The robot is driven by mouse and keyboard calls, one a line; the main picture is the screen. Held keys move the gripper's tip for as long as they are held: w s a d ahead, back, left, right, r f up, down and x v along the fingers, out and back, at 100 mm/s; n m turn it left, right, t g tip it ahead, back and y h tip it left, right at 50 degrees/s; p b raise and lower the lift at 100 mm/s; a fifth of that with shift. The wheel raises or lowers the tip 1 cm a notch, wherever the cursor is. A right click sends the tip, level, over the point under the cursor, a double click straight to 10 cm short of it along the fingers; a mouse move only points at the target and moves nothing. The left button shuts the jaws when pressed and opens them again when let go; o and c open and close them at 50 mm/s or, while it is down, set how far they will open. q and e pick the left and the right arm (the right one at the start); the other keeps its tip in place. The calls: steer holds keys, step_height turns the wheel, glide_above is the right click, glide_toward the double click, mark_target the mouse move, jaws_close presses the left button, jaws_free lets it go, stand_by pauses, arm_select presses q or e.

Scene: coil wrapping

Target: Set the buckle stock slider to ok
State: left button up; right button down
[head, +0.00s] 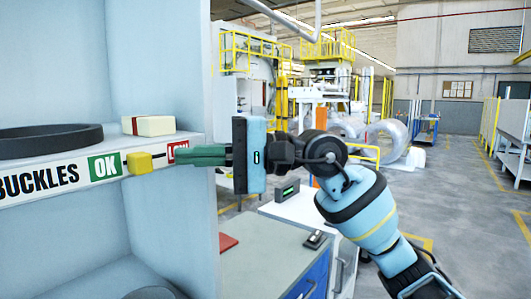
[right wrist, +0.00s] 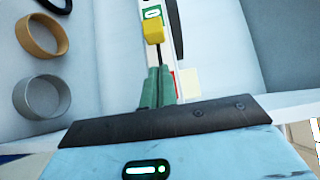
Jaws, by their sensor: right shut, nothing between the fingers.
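The yellow slider knob (head: 139,162) sits on a dark track on the shelf's front edge, between a green OK label (head: 104,167) and a red LOW label (head: 177,150). It is right beside the OK label. BUCKLES is printed left of that. My right gripper (head: 170,157) comes in from the right, its green fingers shut and empty, partly covering the red label. In the right wrist view the fingertips (right wrist: 158,70) point at the knob (right wrist: 154,31), with a short stretch of track visible between them. My left gripper is not in view.
On the shelf stand a black ring (head: 50,140) and a cream block with a red band (head: 148,125). Several rings, one of them tan (right wrist: 41,36), show in the right wrist view. A shelf side wall (head: 165,235) stands below my gripper. A grey-topped cabinet (head: 265,250) is at the lower middle.

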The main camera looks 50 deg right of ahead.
arm_select(q)
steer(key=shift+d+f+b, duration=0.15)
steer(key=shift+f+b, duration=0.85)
steer(key=shift+b, duration=0.1)
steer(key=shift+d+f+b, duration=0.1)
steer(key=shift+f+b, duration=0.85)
steer(key=shift+b, duration=0.1)
arm_select(e)
steer(key=v, duration=1)
steer(key=shift+d, duration=0.2)
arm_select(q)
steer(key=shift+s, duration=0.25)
